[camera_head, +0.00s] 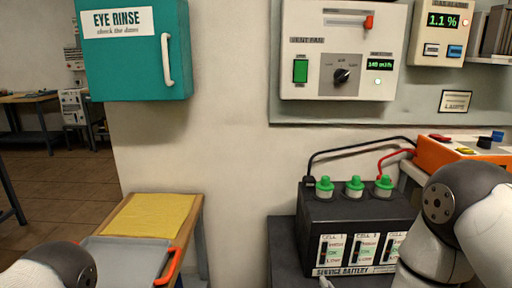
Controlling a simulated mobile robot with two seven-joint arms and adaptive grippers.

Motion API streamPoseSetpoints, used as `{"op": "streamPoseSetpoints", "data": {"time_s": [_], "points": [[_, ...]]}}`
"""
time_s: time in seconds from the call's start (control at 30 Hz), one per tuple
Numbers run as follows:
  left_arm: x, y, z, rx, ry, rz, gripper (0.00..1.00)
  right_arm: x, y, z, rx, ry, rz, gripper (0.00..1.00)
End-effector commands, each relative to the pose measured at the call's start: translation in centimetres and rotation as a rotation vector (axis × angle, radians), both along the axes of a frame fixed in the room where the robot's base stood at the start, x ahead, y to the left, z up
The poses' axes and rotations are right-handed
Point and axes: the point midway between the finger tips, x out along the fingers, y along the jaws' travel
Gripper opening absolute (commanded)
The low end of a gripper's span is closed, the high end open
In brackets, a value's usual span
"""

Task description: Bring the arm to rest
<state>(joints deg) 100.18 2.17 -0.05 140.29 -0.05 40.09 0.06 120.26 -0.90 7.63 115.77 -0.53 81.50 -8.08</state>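Two of my arms show at the bottom of the head view. My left arm (62,266) comes in at the lower left corner, with only a dark rounded joint and white shell visible. My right arm (452,215) comes in at the lower right, in front of the right end of the service battery (350,219). Neither gripper can be seen clearly; both appear to be outside the picture.
A grey tray (103,246) with an orange handle and a yellow mat (150,215) are at lower left. A teal eye rinse cabinet (135,60), a vent fan panel (342,50) and a gas display (440,32) hang on the wall. An orange box (432,152) stands at right.

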Motion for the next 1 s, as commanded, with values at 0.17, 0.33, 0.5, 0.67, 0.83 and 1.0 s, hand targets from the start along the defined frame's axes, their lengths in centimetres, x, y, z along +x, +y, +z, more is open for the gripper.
{"op": "streamPoseSetpoints", "data": {"time_s": [0.17, 0.33, 0.5, 0.67, 0.83, 1.0], "points": [[0.9, 0.0, 1.0, -0.001, -0.032, 0.000, 0.40, -14.0, -2.5, -10.2, -0.015, 0.542, -0.019, 0.00], [1.6, 0.0, 1.6, 0.000, -0.056, 0.002, 0.40, -29.6, -4.9, -14.0, -0.030, 1.030, -0.066, 0.00], [2.0, 0.0, 2.0, 0.000, -0.069, 0.002, 0.40, -40.2, -6.2, -13.1, -0.040, 1.348, -0.110, 0.00], [2.0, 0.0, 2.0, 0.000, -0.071, 0.001, 0.40, -43.2, -6.5, -12.4, -0.043, 1.443, -0.126, 0.00], [2.0, 0.0, 2.0, 0.000, -0.069, 0.002, 0.40, -43.2, -6.5, -12.4, -0.043, 1.444, -0.126, 0.00], [2.0, 0.0, 2.0, 0.000, -0.069, 0.002, 0.40, -43.2, -6.5, -12.5, -0.044, 1.441, -0.124, 0.00]]}}
